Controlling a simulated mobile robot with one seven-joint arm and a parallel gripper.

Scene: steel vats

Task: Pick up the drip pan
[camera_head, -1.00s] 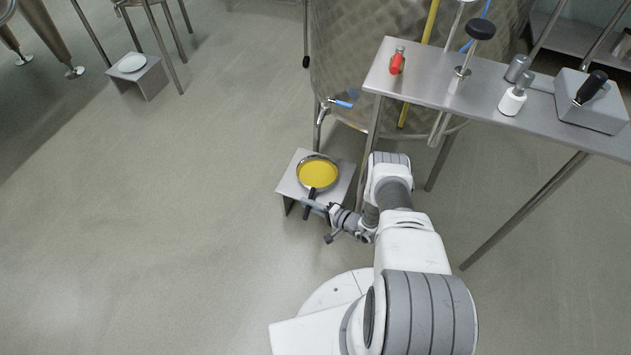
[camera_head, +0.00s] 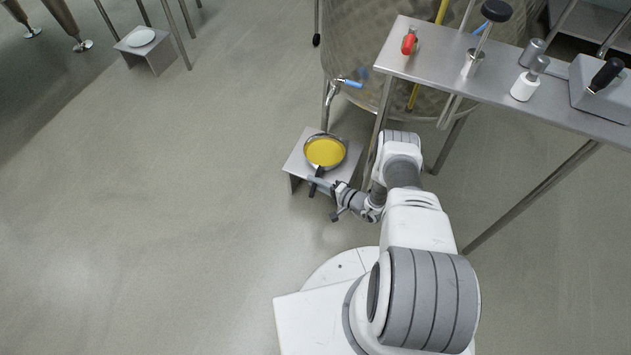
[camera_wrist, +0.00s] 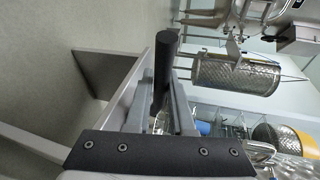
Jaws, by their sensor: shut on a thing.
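The drip pan (camera_head: 325,152) is a round steel pan with yellow content and a black handle. It sits level on a small steel stand (camera_head: 294,164) under the tap of the vat. My gripper (camera_head: 318,184) is at the black handle, on the near side of the pan. In the wrist view the handle (camera_wrist: 166,62) stands between the two fingers of my gripper (camera_wrist: 165,100), which are shut on it. The pan's bowl is mostly hidden in the wrist view. I cannot tell any gap between pan and stand.
A vat tap with a blue lever (camera_head: 350,83) hangs just beyond the pan. A steel table (camera_head: 455,80) with several items stands to the right, its leg close to my arm. Another stand (camera_head: 150,59) with a white dish is at far left. The floor at left is clear.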

